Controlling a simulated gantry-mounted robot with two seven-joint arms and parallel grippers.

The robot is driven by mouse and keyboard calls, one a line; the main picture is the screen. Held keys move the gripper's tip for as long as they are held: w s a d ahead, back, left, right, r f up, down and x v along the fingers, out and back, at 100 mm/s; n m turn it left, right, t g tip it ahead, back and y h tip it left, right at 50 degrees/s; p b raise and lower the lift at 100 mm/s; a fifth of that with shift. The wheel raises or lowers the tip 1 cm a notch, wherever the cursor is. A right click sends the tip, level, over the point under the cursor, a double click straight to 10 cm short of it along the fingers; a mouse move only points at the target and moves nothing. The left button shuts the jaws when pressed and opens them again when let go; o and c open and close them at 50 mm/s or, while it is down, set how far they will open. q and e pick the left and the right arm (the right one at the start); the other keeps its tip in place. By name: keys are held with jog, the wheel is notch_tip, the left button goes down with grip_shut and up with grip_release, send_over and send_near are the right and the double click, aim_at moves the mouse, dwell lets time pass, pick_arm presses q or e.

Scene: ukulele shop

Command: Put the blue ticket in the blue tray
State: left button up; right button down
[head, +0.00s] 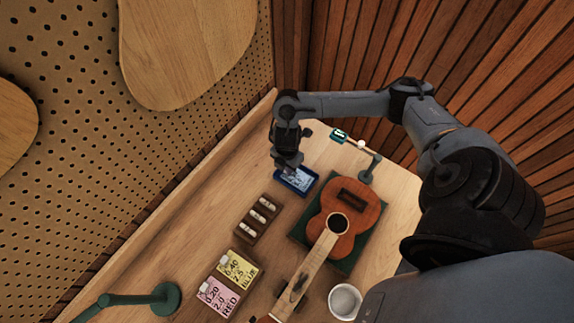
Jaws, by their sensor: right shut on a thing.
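The blue tray (313,176) sits on the wooden bench near the back, left of the ukulele. A pale blue ticket (298,179) with dark markings shows within the tray's outline. My right gripper (287,170) points down at the tray's left rear part and is shut on the ticket. Its fingers hide part of the ticket and tray, and I cannot tell whether the ticket touches the tray floor. My left gripper is not in view.
The ukulele (348,213) lies on a green mat (343,265). A wooden holder (259,218), yellow card (238,270), pink card (219,296) and white bowl (345,301) stand nearer. A small lit display (340,135) and lamp-like stand (371,168) are at the back.

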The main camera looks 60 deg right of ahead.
dwell(0.6)
jog(key=shift+p, duration=0.3)
dwell(0.4)
jog(key=c, duration=1.2)
grip_release()
jog(key=shift+o, duration=0.8)
jog(key=shift+o, duration=0.8)
jog(key=shift+r, duration=0.1)
